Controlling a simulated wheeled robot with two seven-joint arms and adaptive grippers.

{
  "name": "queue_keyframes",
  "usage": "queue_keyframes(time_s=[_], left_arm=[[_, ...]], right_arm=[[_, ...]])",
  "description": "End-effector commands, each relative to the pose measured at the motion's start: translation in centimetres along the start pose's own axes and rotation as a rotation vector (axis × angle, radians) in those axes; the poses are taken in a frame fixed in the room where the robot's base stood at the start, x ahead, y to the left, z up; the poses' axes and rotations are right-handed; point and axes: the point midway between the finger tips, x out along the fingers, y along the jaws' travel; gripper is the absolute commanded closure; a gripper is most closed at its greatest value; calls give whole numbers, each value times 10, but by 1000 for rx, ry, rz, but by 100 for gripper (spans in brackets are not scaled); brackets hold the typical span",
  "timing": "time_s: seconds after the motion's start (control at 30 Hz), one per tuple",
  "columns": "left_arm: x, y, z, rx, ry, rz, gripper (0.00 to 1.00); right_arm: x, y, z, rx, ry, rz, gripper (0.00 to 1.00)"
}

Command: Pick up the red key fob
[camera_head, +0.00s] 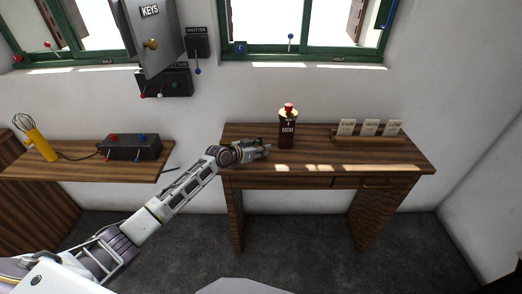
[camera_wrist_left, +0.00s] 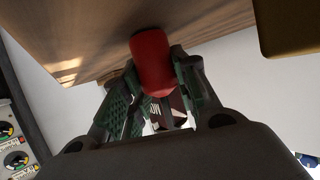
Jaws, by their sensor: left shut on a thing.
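My left gripper (camera_head: 262,150) reaches over the left end of the wooden desk from the left in the head view. In the left wrist view, its green-padded fingers (camera_wrist_left: 157,84) are closed on both sides of a red, rounded cylinder, the red key fob (camera_wrist_left: 152,58). The fob's far end overlaps the wooden surface in that view, and I cannot tell whether it touches the wood. The fob cannot be made out in the head view. My right gripper is not in view.
A dark, red-topped canister (camera_head: 287,130) with white lettering stands on the desk (camera_head: 240,133), right of my gripper. A rack of cards (camera_head: 369,131) sits further right. A lower side table (camera_head: 75,168) at left holds a switch box (camera_head: 132,147) and a yellow lamp-like thing (camera_head: 41,145).

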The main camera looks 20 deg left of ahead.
Motion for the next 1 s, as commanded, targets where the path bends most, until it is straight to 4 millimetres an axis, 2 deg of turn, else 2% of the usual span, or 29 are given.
queue_keyframes(time_s=[0.17,0.7,1.0], left_arm=[[-6,0,-15,2,3,0,95],[-33,0,-81,1,3,0,95],[-37,0,-90,0,1,0,95]], right_arm=[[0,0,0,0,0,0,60],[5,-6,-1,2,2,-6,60],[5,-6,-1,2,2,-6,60]])
